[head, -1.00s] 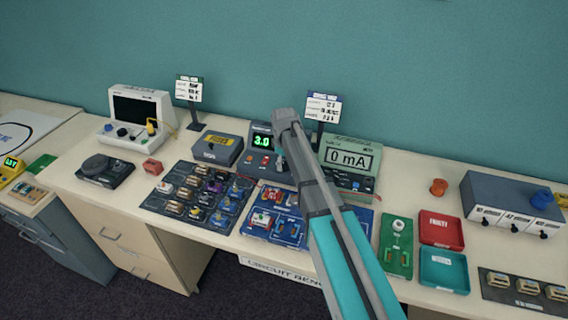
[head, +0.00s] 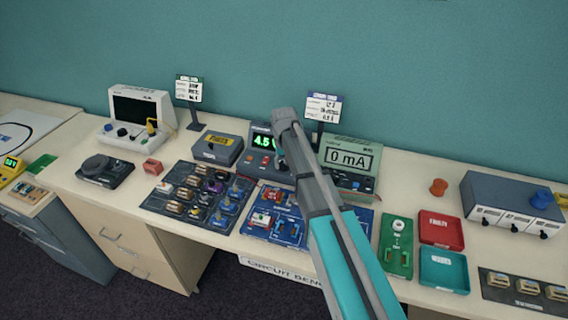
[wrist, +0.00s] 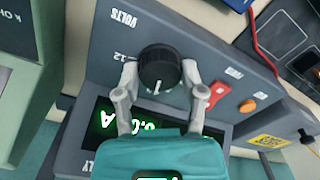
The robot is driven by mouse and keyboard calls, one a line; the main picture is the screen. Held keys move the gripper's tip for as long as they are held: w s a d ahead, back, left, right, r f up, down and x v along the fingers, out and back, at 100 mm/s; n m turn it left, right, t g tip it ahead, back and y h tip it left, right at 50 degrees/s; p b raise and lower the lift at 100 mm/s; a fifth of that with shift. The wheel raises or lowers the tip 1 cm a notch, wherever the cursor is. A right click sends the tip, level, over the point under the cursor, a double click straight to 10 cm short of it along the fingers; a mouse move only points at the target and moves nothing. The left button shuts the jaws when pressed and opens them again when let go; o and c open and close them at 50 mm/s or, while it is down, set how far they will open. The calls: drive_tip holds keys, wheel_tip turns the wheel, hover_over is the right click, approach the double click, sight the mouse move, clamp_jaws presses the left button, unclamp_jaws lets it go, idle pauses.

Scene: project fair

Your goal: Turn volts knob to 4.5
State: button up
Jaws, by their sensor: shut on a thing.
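The power supply (head: 262,130) stands at the back of the bench, and its green display (head: 263,141) reads 4.5 in the head view. In the wrist view its black volts knob (wrist: 160,67) sits below the VOLTS label, with a white pointer mark on its face. My gripper (wrist: 160,80) is shut on the knob, one finger on each side of it. In the head view my arm hides the knob and the fingertips. Part of the display in the wrist view is covered by my gripper.
A meter (head: 349,158) reading 0 mA stands right of the supply. A red switch (wrist: 218,92) and an orange button (wrist: 247,106) sit beside the knob. A sign stand (head: 323,107) rises behind. Component boards (head: 200,195) lie in front.

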idle(0.4)
drive_tip(key=o, duration=1.1)
drive_tip(key=shift+o, duration=0.2)
drive_tip(key=shift+n, duration=0.3)
